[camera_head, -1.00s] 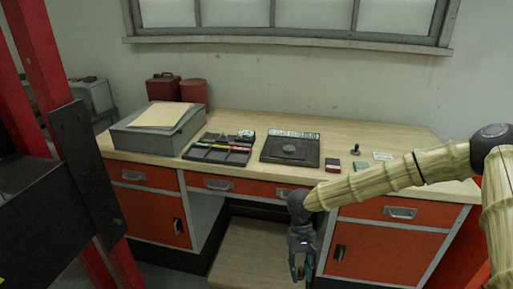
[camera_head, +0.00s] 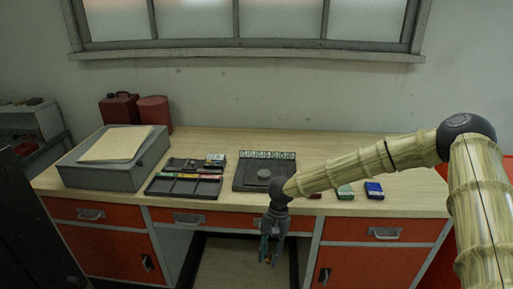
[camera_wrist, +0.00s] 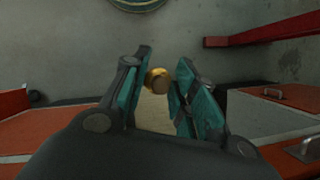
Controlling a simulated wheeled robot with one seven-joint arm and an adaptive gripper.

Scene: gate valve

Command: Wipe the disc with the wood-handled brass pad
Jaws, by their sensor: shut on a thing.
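The disc (camera_head: 263,175) is a dark grey round piece on a dark plate (camera_head: 241,184) on the desk. My gripper (camera_head: 269,258) hangs pointing down in front of the desk, below the plate and near the knee opening. In the wrist view, my gripper (camera_wrist: 158,88) is shut on a small round brass-coloured thing (camera_wrist: 158,78), seen end-on between the teal finger pads. It looks like the brass pad; its wooden handle cannot be made out. The pad is apart from the disc. My arm hides part of the desk right of the plate.
The wooden desk (camera_head: 410,202) has orange drawers. A compartment tray (camera_head: 183,187) lies left of the plate. A grey box (camera_head: 115,165) with a paper stands farther left. Green (camera_head: 345,191) and blue (camera_head: 374,190) blocks lie right. Red containers (camera_head: 120,109) stand behind.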

